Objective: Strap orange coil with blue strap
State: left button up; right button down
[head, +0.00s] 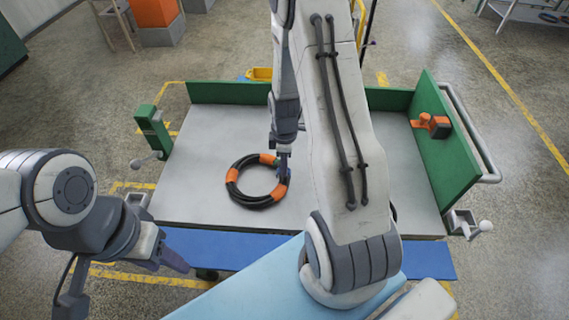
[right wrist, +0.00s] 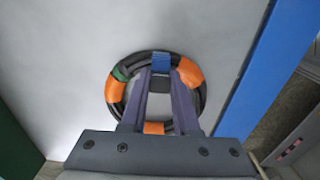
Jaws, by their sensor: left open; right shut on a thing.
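The orange coil (head: 257,180), a ring of black hose with orange wraps and a green patch, lies flat on the grey table; it also shows in the right wrist view (right wrist: 115,88). My right gripper (head: 284,160) is over the coil's right side in the head view. In the right wrist view its two fingers (right wrist: 160,78) reach across the ring and are shut on the blue strap (right wrist: 161,62) at the hose. Whether the strap goes fully around the hose is hidden. My left gripper (head: 172,259) is open and empty at the table's front left, away from the coil.
The grey table (head: 195,150) has green boards at the back and right (head: 443,125). An orange and dark device (head: 431,125) is on the right board. A green post (head: 153,130) stands at the left. The table left of the coil is clear.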

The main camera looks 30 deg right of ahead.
jog(key=shift+f, duration=0.2)
jog(key=shift+f+b, duration=0.8)
jog(key=shift+f, duration=0.1)
jog(key=shift+f+b, duration=0.4)
jog(key=shift+f, duration=0.2)
dwell(0.4)
